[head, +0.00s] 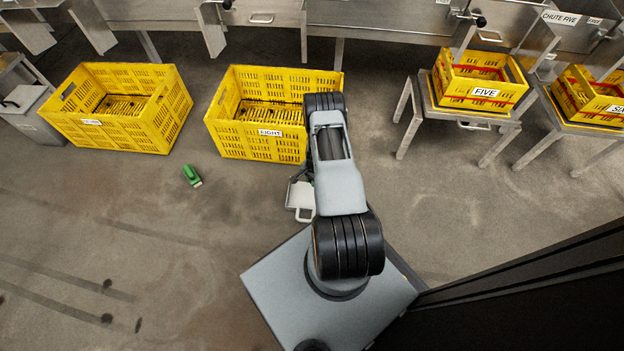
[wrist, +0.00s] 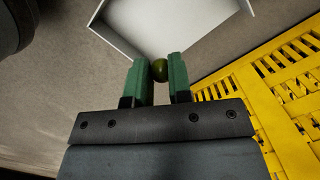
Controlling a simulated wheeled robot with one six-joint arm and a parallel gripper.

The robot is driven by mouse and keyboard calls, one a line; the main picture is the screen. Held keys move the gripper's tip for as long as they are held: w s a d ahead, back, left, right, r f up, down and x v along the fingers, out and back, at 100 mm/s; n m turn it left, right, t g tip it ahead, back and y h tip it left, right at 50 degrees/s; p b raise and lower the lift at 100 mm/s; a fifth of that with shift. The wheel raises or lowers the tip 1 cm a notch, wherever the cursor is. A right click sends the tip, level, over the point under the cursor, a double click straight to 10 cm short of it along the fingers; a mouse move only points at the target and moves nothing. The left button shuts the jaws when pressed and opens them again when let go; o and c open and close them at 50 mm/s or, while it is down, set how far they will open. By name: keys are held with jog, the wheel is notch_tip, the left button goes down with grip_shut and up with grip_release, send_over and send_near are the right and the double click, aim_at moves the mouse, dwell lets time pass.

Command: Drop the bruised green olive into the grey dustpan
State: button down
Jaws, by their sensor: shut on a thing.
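The green olive (wrist: 159,70) is dark green and round, and sits between the green fingertips of my gripper (wrist: 158,77) in the wrist view. The gripper is shut on it. The grey dustpan (wrist: 165,25) shows beyond the fingertips, with pale walls around a flat floor. The olive overlaps the dustpan's near edge in this view; its height above the pan cannot be told. In the head view the dustpan (head: 298,196) lies on the floor, partly hidden by my arm. No bruise is clear at this size.
A yellow crate marked EIGHT (head: 235,140) stands beside the dustpan; a yellow crate also shows at right in the wrist view (wrist: 275,95). Another yellow crate (head: 110,135) stands further left. A green object (head: 191,174) lies on the floor. The floor at left is otherwise mostly clear.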

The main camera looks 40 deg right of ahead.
jog(key=shift+f+b, duration=1)
jog(key=shift+f, duration=0.8)
jog(key=c, duration=1)
grip_release()
jog(key=shift+o, duration=0.2)
notch_tip(320, 180, up, 14)
jog(key=d+p, duration=0.1)
jog(key=p, duration=0.4)
jog(key=shift+w+d+p, duration=0.15)
jog(key=shift+d+p, duration=0.1)
jog(key=shift+p, duration=0.1)
jog(key=shift+f, duration=0.1)
